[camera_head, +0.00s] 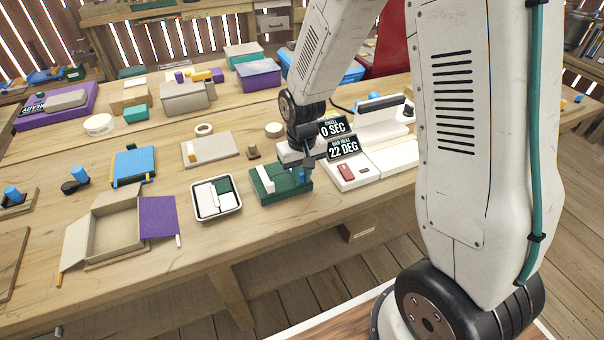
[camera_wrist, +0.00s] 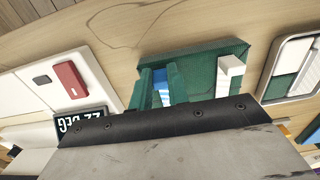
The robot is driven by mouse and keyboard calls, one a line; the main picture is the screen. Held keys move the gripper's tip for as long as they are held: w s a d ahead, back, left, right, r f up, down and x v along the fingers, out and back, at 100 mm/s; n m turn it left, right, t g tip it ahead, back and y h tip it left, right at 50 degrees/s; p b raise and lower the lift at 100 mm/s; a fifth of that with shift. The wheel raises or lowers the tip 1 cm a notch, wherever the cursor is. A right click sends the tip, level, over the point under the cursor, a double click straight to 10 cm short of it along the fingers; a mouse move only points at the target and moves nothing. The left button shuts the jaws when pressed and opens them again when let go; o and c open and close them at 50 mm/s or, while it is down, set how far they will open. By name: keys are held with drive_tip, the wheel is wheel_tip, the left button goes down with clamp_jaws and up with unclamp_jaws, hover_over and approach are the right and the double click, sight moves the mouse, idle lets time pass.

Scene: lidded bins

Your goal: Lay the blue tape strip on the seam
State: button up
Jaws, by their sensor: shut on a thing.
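A green box (camera_head: 282,188) lies on the table, with a white bar (camera_head: 266,179) standing on its left part. The box also shows in the wrist view (camera_wrist: 208,62), with the white bar (camera_wrist: 228,75) at its right. My gripper (camera_head: 305,170) is over the right part of the box, pointing down. In the wrist view, my gripper (camera_wrist: 161,80) is shut on the small blue tape strip (camera_wrist: 158,87), which shows between the fingers with a white part beside it. The fingers hide part of the strip. I cannot make out the seam, or whether the strip touches the box.
A white tray (camera_head: 196,213) with white and green blocks stands left of the green box. A white device with display signs (camera_head: 343,148) and a red block (camera_head: 346,172) is close on the right. An open cardboard box (camera_head: 82,222) is farther left. The table's front edge is near.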

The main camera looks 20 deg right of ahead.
idle(0.3)
drive_tip(key=o, duration=0.9)
wheel_tip(320, 180, up, 8)
drive_tip(key=shift+f, duration=0.1)
drive_tip(key=shift+t, duration=0.7)
drive_tip(key=s+d+r, duration=0.1)
drive_tip(key=s+r, duration=0.4)
drive_tip(key=s, duration=0.3)
drive_tip(key=s+d+r, duration=0.1)
drive_tip(key=s+r, duration=0.5)
drive_tip(key=s, duration=0.2)
drive_tip(key=s+d+r, duration=0.1)
drive_tip(key=s+r, duration=0.5)
drive_tip(key=s, duration=0.2)
drive_tip(key=shift+s+d, duration=0.1)
drive_tip(key=shift+s, duration=0.15)
